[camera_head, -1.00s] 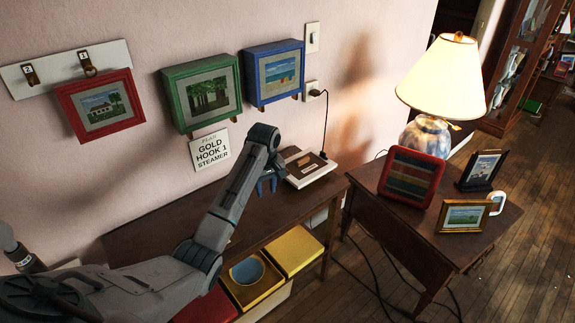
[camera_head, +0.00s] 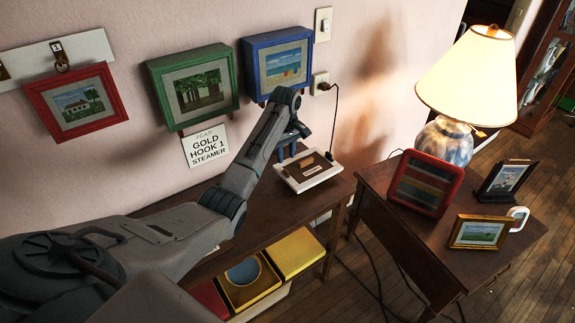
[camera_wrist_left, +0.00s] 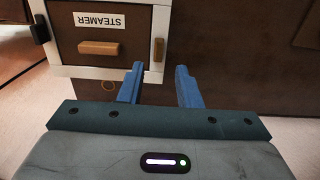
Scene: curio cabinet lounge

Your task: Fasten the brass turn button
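A white-framed box (camera_head: 318,180) with a brown panel lies on the dark wooden console against the wall. In the left wrist view its panel carries a "STEAMER" label (camera_wrist_left: 100,21) and a tan bar handle (camera_wrist_left: 99,47). A small brass-coloured turn button (camera_wrist_left: 159,50) sits on the white frame beside the panel, its long side running along the frame. My left gripper (camera_wrist_left: 160,84) is open and empty, its blue fingers pointing towards the button and apart from it. In the head view my left gripper (camera_head: 290,146) is at the box's back left. My right gripper is not in view.
The console (camera_head: 185,210) has open bins below. A green frame (camera_head: 165,105) and a blue frame (camera_head: 252,75) hang close to my left arm. A black cord (camera_head: 336,110) runs from the wall outlet to the box. A side table (camera_head: 372,203) with a lamp stands right.

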